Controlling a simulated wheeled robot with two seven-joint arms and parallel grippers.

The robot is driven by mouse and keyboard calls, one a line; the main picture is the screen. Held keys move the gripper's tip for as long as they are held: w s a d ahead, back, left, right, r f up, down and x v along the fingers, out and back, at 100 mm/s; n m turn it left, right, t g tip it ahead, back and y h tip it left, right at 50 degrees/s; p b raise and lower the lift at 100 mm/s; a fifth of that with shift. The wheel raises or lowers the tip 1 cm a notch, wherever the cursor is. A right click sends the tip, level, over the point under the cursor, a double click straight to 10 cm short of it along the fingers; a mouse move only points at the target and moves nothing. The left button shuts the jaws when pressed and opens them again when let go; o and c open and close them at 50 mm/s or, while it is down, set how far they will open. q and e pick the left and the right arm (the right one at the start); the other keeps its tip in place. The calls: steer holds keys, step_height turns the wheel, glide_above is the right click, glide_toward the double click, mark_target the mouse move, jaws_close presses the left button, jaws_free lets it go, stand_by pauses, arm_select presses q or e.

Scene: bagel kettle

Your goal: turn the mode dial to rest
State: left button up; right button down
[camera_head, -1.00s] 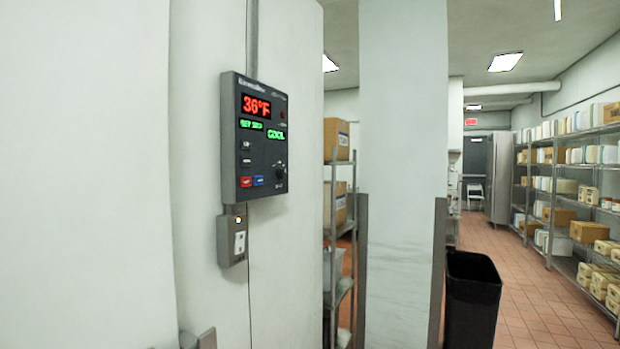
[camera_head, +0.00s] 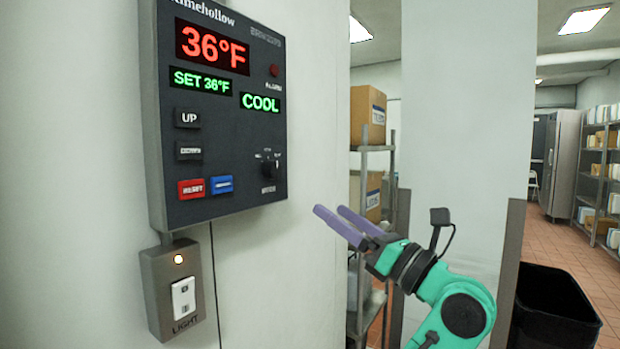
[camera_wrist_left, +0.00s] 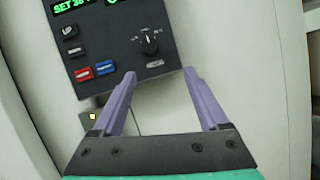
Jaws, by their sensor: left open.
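The mode dial (camera_head: 270,169) is a small black knob with a pale pointer mark at the lower right of a dark wall control panel (camera_head: 222,140). The panel shows red 36°F, green SET 36°F and green COOL. The dial also shows in the left wrist view (camera_wrist_left: 149,45), above and between my fingers; the labels around it are too small to read. My left gripper (camera_head: 330,222) has purple fingers, open and empty, to the right of and below the dial, apart from it. In the left wrist view the gripper (camera_wrist_left: 160,76) points at the panel's lower part. My right gripper is not in view.
UP (camera_head: 187,118), a lower grey button (camera_head: 189,150), red (camera_head: 191,189) and blue (camera_head: 221,185) buttons sit left of the dial. A light switch box (camera_head: 180,290) hangs below. A shelf with boxes (camera_head: 367,110) and a black bin (camera_head: 552,310) stand to the right.

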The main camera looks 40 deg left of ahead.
arm_select(q)
step_height(320, 180, up, 3)
steer(key=s+a+p, duration=0.1)
steer(key=s+a, duration=0.1)
steer(key=p, duration=0.3)
glide_toward(277, 172)
steer(key=x, duration=0.4)
steer(key=shift+r, duration=0.3)
steer(key=p+x, duration=0.1)
steer(key=x, duration=0.2)
steer(key=shift+w+a+f, duration=0.1)
steer(key=shift+w+a, duration=0.05)
steer(key=shift+a, duration=0.35)
steer(key=shift+s+a, duration=0.1)
steer(key=shift+s, duration=0.1)
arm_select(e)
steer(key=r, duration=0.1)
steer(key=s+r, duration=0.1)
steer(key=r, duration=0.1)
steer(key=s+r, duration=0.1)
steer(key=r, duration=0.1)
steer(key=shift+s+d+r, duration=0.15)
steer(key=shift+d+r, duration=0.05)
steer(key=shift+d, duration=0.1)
arm_select(q)
steer(key=shift+w, duration=0.1)
jaws_close()
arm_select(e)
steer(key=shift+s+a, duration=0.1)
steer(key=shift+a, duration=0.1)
